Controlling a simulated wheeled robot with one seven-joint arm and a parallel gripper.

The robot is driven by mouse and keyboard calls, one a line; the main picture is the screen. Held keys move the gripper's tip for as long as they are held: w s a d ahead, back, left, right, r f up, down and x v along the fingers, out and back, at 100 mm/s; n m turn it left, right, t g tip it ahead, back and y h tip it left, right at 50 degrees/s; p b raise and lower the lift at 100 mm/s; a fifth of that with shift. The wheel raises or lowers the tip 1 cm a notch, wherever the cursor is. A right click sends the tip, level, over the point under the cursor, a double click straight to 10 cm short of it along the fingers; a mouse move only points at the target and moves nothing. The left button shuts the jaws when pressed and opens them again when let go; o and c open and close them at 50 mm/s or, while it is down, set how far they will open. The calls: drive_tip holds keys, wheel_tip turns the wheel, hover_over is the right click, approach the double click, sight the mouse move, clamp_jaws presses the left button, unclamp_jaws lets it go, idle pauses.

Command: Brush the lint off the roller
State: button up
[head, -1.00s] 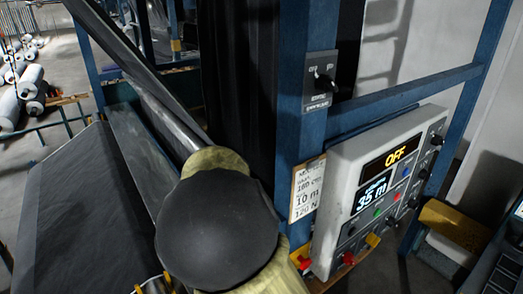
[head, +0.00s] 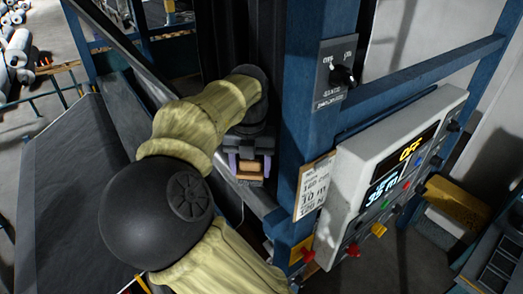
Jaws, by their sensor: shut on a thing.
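My gripper (head: 250,169) is in the middle of the head view, beside the blue upright, with its purple-tinted fingers pointing down. It is shut on a small wooden-topped block (head: 250,166), which looks like a brush; its underside is hard to make out. The roller (head: 128,62) runs diagonally from the upper left and passes behind my arm. The held block is near the roller's lower right end; I cannot tell whether they touch. No lint can be made out at this size.
A control box (head: 385,180) reading OFF and 35 m is mounted right of the blue upright (head: 316,120). A switch (head: 342,73) and a paper card (head: 314,187) are on the upright. Dark fabric (head: 70,190) slopes down at left. White rolls (head: 14,50) lie far left.

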drive_tip(key=shift+w+d+r+m, duration=0.35)
drive_tip(key=shift+w+r+m, duration=0.05)
drive_tip(key=shift+w+r, duration=0.05)
drive_tip(key=shift+w+d, duration=0.25)
drive_tip(key=shift+d, duration=0.2)
drive_tip(key=shift+d+m, duration=0.1)
drive_tip(key=shift+m, duration=0.2)
drive_tip(key=shift+d, duration=0.15)
drive_tip(key=shift+f, duration=0.1)
